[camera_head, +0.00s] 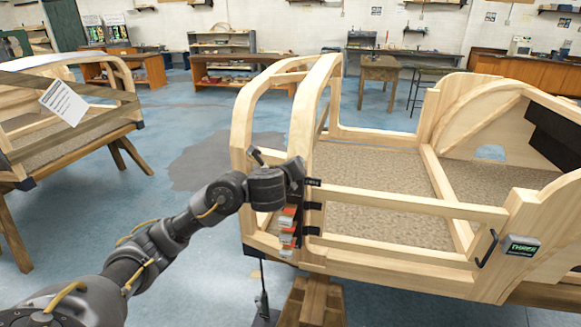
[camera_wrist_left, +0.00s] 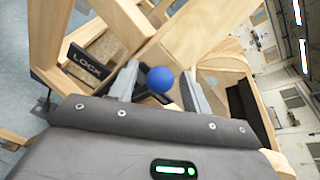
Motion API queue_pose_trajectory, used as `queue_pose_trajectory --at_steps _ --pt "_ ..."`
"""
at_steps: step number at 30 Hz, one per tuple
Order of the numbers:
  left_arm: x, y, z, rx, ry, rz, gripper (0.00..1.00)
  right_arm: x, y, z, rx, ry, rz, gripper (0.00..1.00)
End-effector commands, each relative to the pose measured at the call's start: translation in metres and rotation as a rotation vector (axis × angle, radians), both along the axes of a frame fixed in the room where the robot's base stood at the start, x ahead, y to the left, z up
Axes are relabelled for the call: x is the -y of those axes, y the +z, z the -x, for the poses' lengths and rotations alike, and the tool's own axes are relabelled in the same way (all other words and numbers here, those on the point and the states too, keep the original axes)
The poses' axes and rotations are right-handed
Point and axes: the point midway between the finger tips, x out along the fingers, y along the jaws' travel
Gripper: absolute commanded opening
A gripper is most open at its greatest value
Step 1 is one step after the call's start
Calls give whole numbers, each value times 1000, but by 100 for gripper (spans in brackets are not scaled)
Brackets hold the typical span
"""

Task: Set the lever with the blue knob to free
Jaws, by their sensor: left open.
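The blue knob (camera_wrist_left: 160,80) shows in the left wrist view, between the two fingers of my left gripper (camera_wrist_left: 161,68). The fingers are apart, one on each side of it, and I cannot tell whether either touches it. The lever's shaft is mostly hidden behind the knob and gripper. A dark plate reading LOCK (camera_wrist_left: 87,66) is left of the knob; no plate reading free is legible. In the head view my left gripper (camera_head: 294,172) is at the front post of the wooden bodyframe (camera_head: 301,125), and the knob is hidden there. My right gripper is not in view.
Red and white tags (camera_head: 288,228) hang on the post just below my gripper. A rail (camera_head: 400,201) runs right to a plate reading THREE (camera_head: 523,246) beside a black handle (camera_head: 487,249). Another bodyframe (camera_head: 75,140) stands at left, with open floor between.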

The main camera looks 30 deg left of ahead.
Motion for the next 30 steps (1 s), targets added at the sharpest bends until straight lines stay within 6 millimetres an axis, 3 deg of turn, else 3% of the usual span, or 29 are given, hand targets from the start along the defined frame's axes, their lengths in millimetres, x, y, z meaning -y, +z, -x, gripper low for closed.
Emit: queue_pose_trajectory --at_steps 7,15,21,30 --pt "13 18 42 -1 -3 3 48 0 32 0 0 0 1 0" --pt "23 27 83 0 -3 1 48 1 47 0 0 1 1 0" --pt "26 29 93 -2 -1 0 48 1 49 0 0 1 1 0" --pt "26 29 93 -2 -1 0 48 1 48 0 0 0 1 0"
